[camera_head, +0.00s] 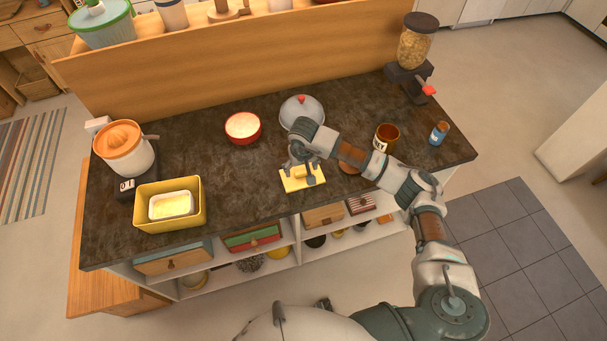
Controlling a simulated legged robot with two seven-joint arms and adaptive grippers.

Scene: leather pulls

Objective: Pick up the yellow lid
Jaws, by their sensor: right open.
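The yellow lid (291,183) lies flat on the dark countertop near its front edge. It is a small yellow rectangle with a raised part on top. My right gripper (304,172) is open, directly over the lid, and its fingers hide part of it. I cannot tell whether the fingers touch the lid. A yellow rectangular dish (143,212) with a white inner container of pale yellow content stands on the counter at the left. My left gripper is not in view.
An orange-topped juicer or scale (124,148) stands behind the dish. A red bowl (242,127), a grey dome with a red knob (302,108), a brown mug (386,137), a blue bottle (438,133) and a dispenser (413,55) stand on the counter. Free room lies between dish and lid.

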